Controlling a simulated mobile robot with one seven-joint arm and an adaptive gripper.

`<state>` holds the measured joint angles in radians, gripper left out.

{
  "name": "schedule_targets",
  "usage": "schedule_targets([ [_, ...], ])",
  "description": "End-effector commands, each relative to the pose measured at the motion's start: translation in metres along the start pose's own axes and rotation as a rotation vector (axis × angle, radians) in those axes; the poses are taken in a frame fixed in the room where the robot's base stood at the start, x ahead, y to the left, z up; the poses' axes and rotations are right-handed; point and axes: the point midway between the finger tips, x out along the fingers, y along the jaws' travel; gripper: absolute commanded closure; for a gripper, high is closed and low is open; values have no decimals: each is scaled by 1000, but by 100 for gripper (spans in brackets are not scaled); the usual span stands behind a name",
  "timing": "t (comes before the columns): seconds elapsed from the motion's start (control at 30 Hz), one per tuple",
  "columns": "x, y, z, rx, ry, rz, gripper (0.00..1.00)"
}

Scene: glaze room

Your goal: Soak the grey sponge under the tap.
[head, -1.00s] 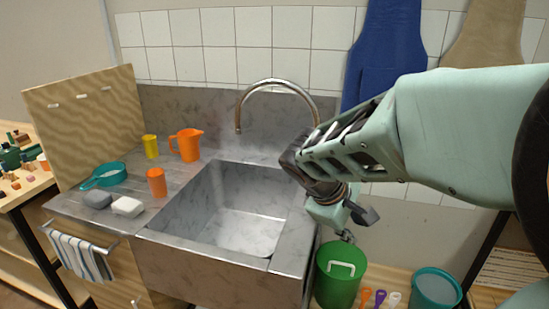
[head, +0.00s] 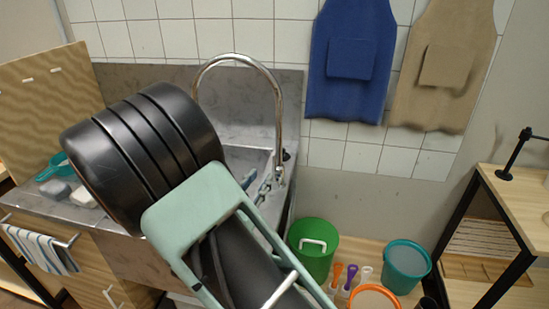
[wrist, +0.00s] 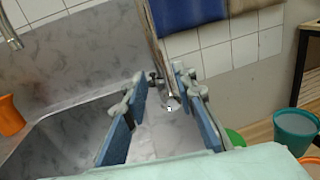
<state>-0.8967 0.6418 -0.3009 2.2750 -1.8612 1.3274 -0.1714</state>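The grey sponge (head: 56,190) lies on the drainer left of the sink, beside a white block (head: 83,198). The steel tap (head: 236,60) arches over the sink; a small dark knob (head: 287,155) sits low on its column. My gripper (wrist: 160,78) is open and empty, with its blue-padded fingers on either side of the tap column's foot in the wrist view. I cannot tell whether they touch it. The spout end shows at the wrist view's upper left. My arm hides most of the basin (wrist: 75,125) in the head view.
A teal strainer (head: 55,167) lies behind the sponge. An orange vessel (wrist: 9,116) stands left of the basin. A green bucket (head: 312,262), a teal bucket (head: 406,268) and coloured tools stand right of the sink. Blue (head: 348,75) and tan (head: 440,80) aprons hang behind.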

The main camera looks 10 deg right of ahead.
Motion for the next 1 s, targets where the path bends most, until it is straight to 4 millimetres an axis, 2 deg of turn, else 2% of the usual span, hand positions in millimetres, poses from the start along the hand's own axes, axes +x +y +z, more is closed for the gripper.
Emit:
schedule_targets([
  [0.3, 58, -3, 1, 3, 0, -9, 75],
  [0.5, 88, -2, 1, 3, 0, -7, 75],
  [0.7, 101, -2, 0, 3, 1, -5, 75],
  [0.97, 102, -2, 0, 4, 2, -5, 75],
  [1.0, 102, -2, 0, 4, 2, -5, 78],
])
